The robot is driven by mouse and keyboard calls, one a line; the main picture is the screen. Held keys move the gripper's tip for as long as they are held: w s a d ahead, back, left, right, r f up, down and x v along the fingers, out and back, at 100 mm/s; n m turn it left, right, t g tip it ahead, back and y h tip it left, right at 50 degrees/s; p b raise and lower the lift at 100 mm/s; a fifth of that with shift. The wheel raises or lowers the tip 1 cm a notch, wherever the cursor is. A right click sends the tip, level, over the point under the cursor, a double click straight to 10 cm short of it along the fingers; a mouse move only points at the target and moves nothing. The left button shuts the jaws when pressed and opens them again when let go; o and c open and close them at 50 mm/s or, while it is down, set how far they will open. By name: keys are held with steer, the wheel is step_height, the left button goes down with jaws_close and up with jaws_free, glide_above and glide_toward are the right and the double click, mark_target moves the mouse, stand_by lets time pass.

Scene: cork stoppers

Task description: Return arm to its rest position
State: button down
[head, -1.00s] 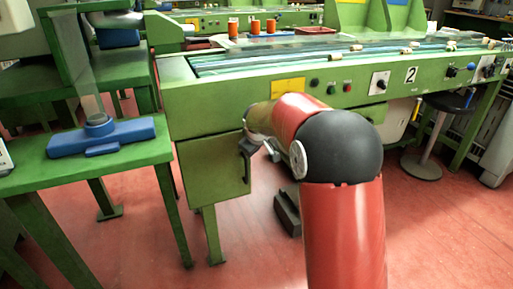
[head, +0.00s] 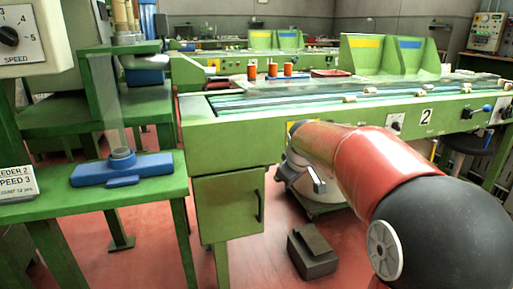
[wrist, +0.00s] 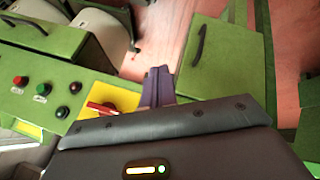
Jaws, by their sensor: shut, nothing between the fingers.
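My red and black arm (head: 370,165) stretches in from the lower right of the head view. My gripper (head: 319,186) is at its far end, in front of the green machine's front, to the right of the cabinet door (head: 229,205). In the wrist view my gripper (wrist: 158,72) shows as two purple-grey fingers that lie together, shut and empty. They stand near the yellow panel (wrist: 112,98) with a red switch, and the cabinet door with a dark handle (wrist: 199,45) is just to their right.
The conveyor machine (head: 240,120) carries several corks on its belt. A green table (head: 105,200) with a blue feeder base (head: 122,168) stands at left. A dark block (head: 312,252) lies on the red floor below my gripper. A stool (head: 470,143) is at right.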

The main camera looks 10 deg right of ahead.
steer(key=s+a+f+m, duration=0.1)
steer(key=s+f+m, duration=0.1)
steer(key=s, duration=1.4)
steer(key=s+f+m+g, duration=0.1)
steer(key=s+m, duration=0.3)
steer(key=s, duration=1.3)
steer(key=shift+a+f+m+g+y, duration=0.3)
steer(key=shift+a+f+m+y, duration=0.1)
steer(key=shift+f, duration=0.25)
steer(key=shift+s, duration=0.1)
